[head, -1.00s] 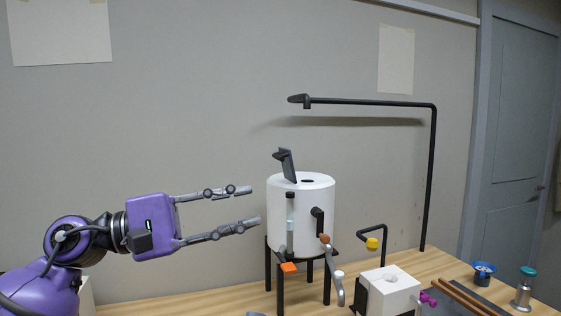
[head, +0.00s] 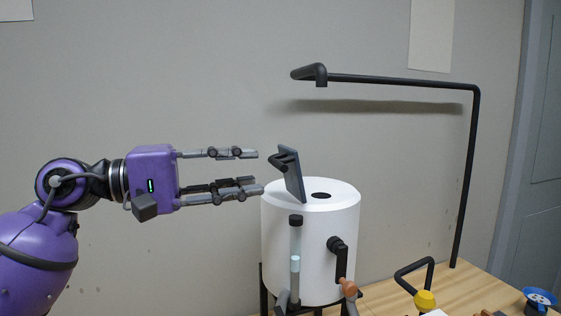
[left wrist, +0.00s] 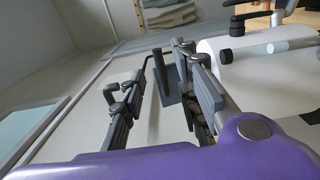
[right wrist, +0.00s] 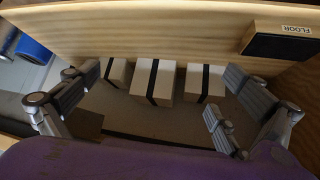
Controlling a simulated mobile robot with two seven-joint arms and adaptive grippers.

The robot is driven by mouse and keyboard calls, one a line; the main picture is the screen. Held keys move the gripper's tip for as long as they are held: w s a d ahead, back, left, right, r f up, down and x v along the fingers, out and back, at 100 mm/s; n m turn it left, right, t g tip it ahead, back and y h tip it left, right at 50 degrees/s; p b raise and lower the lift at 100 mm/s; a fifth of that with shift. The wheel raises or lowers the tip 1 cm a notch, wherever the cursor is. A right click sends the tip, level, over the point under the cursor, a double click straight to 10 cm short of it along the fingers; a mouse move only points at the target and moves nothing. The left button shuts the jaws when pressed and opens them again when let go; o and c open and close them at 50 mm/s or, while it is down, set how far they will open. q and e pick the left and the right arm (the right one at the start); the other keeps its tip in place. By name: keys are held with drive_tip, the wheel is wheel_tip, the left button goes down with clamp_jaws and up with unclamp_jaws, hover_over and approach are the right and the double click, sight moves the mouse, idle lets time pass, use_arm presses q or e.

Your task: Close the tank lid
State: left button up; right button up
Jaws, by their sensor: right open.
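The white cylindrical tank (head: 308,245) stands on a dark stand in the head view. Its dark grey lid (head: 292,176) is raised, tilted steeply at the left of the tank's top, with a black handle (head: 279,160) on its left side. The round opening (head: 321,195) is uncovered. My left gripper (head: 259,171) is open, just left of the lid and level with it. In the left wrist view the lid (left wrist: 166,88) shows between the spread fingers (left wrist: 158,66); contact cannot be told. My right gripper (right wrist: 163,76) is open and empty, away from the tank.
A black bent pipe (head: 400,82) arches above and right of the tank. A tap (head: 338,250) and a sight tube (head: 295,240) are on the tank's front. A yellow knob (head: 425,300) is right. The right wrist view shows strapped boxes (right wrist: 153,82) beneath a wooden edge (right wrist: 160,30).

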sight(277, 167)
use_arm(q)
drive_tip(key=p+x, duration=0.2)
drive_tip(key=x, duration=0.4)
drive_tip(key=shift+s+d+r, duration=0.1)
drive_tip(key=shift+d+r, duration=0.1)
drive_tip(key=shift+d+f, duration=0.1)
drive_tip(key=shift+d, duration=0.15)
use_arm(e)
wheel_tip(277, 167, up, 2)
drive_tip(key=shift+w+r, duration=0.1)
use_arm(q)
clamp_jaws()
